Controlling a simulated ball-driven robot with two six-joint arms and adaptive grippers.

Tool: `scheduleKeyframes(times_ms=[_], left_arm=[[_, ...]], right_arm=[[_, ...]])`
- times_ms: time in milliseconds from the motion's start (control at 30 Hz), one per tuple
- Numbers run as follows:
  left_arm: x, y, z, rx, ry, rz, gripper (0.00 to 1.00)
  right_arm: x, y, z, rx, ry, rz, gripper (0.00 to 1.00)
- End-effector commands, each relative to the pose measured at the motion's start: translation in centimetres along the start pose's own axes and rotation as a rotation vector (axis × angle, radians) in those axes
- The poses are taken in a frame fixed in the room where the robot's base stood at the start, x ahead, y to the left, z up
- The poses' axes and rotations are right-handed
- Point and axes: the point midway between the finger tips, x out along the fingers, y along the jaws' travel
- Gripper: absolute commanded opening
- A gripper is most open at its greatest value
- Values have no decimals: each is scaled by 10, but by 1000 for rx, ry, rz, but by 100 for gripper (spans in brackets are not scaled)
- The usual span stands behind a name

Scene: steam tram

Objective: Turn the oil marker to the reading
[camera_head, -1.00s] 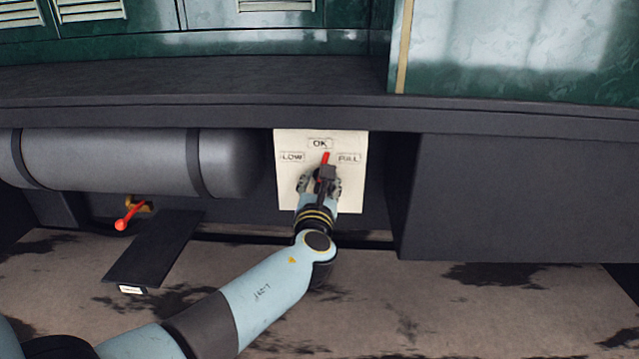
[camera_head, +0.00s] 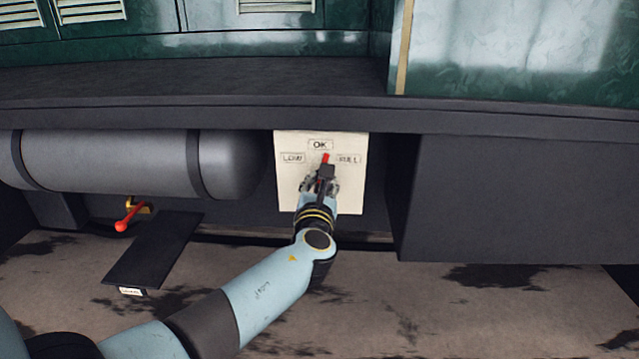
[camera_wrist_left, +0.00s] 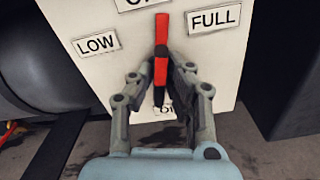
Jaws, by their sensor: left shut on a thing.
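The oil marker (camera_wrist_left: 161,35) is a red pointer on a cream panel (camera_head: 290,192) labelled LOW, OK and FULL. In the head view the red tip (camera_head: 325,158) points up, just right of below the OK label (camera_head: 320,145). The LOW label (camera_head: 292,158) is to its left and the FULL label (camera_head: 348,160) to its right. My left gripper (camera_head: 322,182) is at the panel, shut on the marker. The left wrist view shows its fingers (camera_wrist_left: 160,75) around the marker's lower part. My right gripper is in neither view.
A grey cylindrical tank (camera_head: 110,160) is left of the panel and a dark box (camera_head: 520,200) is on its right. A red-handled lever (camera_head: 128,217) and a dark flat plate (camera_head: 155,250) are at lower left. A dark ledge (camera_head: 250,85) runs above.

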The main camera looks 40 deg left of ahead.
Motion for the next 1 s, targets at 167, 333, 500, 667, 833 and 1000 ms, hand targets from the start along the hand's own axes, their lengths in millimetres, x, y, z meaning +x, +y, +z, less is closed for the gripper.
scheduleKeyframes(times_ms=[167, 333, 500, 667, 833, 1000], left_arm=[[0, -1, -2, -70, 0, 0, 0], [0, -1, -3, -189, 0, -1, 0], [-1, -1, -4, -344, 1, -1, 0], [-1, -1, -4, -497, 2, -1, 0], [-1, -1, -5, -659, 3, -1, 0], [-1, -1, -4, -818, 3, 0, 0]], right_arm=[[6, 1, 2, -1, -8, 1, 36], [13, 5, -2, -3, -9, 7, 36], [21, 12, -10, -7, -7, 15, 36], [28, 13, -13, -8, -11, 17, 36], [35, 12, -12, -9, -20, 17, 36], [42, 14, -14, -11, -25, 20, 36]])
